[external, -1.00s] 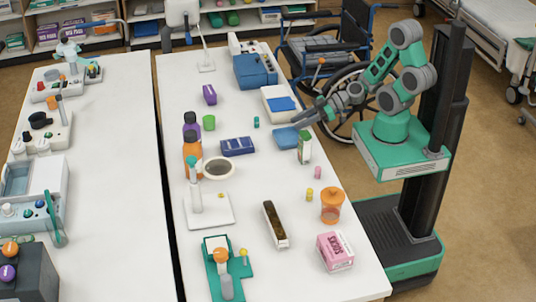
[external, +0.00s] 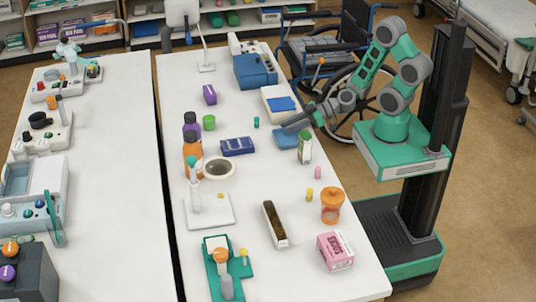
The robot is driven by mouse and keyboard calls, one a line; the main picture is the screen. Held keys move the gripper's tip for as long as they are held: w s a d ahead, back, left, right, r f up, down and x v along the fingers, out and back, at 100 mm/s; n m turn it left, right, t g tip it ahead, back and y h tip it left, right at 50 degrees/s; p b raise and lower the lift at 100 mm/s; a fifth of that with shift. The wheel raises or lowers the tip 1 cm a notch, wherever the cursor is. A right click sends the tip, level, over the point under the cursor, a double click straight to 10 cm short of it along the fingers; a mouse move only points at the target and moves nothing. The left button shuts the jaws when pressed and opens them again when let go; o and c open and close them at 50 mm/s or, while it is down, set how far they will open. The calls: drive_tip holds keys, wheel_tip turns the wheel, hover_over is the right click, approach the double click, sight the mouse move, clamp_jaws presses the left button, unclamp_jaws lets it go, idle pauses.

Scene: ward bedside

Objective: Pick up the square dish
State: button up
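The square dish (external: 284,139) is blue and lies on the white table, towards the edge nearest my base. My gripper (external: 291,122) reaches in from the right and is over or just beyond the dish's far side. The gripper and arm cover part of the dish's upper right. The fingers are too small here to tell whether they are open or shut, or whether they touch the dish.
A white and green carton (external: 304,148) stands close to the dish on the near right. A white tray with a blue piece (external: 275,98) lies just beyond. A dark blue box (external: 238,146) is to the left. A teal bottle (external: 256,122) stands between.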

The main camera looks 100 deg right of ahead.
clamp_jaws()
idle(1.2)
